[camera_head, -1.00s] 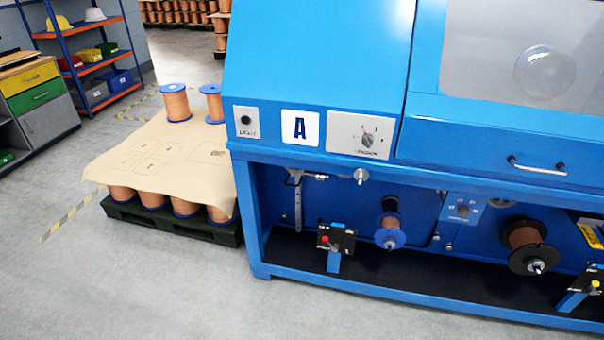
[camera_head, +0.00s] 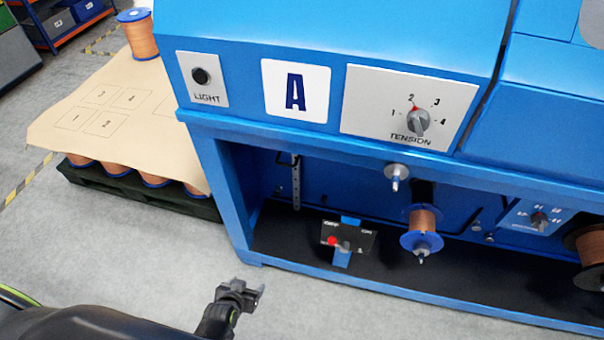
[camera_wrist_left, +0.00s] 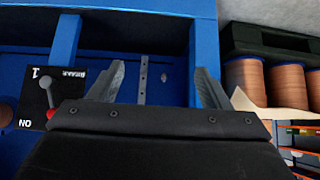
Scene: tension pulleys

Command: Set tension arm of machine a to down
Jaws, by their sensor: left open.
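Machine A (camera_head: 350,45) is blue, with an "A" label (camera_head: 296,90) above an open lower bay. A vertical metal strip with holes (camera_head: 296,184) stands at the bay's left; it also shows in the left wrist view (camera_wrist_left: 142,80). A small metal pulley (camera_head: 397,171) sits under the front edge. I cannot make out the tension arm or its position clearly. My left gripper (camera_head: 248,294) is low in front of the bay, apart from the machine. In the left wrist view its fingers (camera_wrist_left: 160,78) are spread and empty, with the strip behind the gap. My right gripper is not in view.
A black switch plate with a red knob (camera_head: 347,239) stands on the bay floor. A blue-flanged copper spool (camera_head: 422,229) hangs right of it. A tension dial (camera_head: 417,121) is above. A pallet (camera_head: 140,195) of spools stands left. The grey floor in front is clear.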

